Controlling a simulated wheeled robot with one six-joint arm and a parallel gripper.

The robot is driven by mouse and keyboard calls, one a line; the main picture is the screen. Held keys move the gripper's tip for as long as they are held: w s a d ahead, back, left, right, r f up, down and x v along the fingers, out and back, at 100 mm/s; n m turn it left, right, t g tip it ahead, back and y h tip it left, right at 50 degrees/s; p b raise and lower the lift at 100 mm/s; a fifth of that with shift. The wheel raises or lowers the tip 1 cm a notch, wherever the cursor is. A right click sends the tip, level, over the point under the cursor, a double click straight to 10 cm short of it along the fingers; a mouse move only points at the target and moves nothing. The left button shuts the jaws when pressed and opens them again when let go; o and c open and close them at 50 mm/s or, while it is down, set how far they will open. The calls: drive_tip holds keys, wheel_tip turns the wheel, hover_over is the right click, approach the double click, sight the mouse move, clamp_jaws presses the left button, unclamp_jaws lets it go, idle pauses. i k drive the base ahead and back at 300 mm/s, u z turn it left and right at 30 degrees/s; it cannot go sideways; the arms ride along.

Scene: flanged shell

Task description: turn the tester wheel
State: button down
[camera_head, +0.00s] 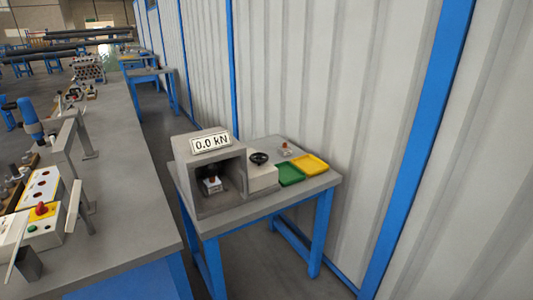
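The tester (182,150) is a grey box-shaped frame with an open front, standing on a small table. Its display (211,142) reads 0.0 kN. The tester wheel (259,158) is a small black handwheel on top of a pale block (262,178) at the tester's right side. Inside the opening, a small light block (212,185) sits under a dark part; the details are too small to tell. My gripper is not in view, so nothing of it shows at the wheel.
The small table (240,216) has blue legs and also holds a green tray (290,174), a yellow tray (310,164) and a small red-topped item (285,150). A long workbench (128,195) with equipment runs along the left. A corrugated wall (345,100) stands close behind the table.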

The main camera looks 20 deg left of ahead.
sight(259, 155)
drive_tip(key=u, duration=1.25)
drive_tip(key=k, duration=0.65)
drive_tip(key=z, duration=0.4)
drive_tip(key=i, duration=1.5)
drive_tip(key=u, duration=0.15)
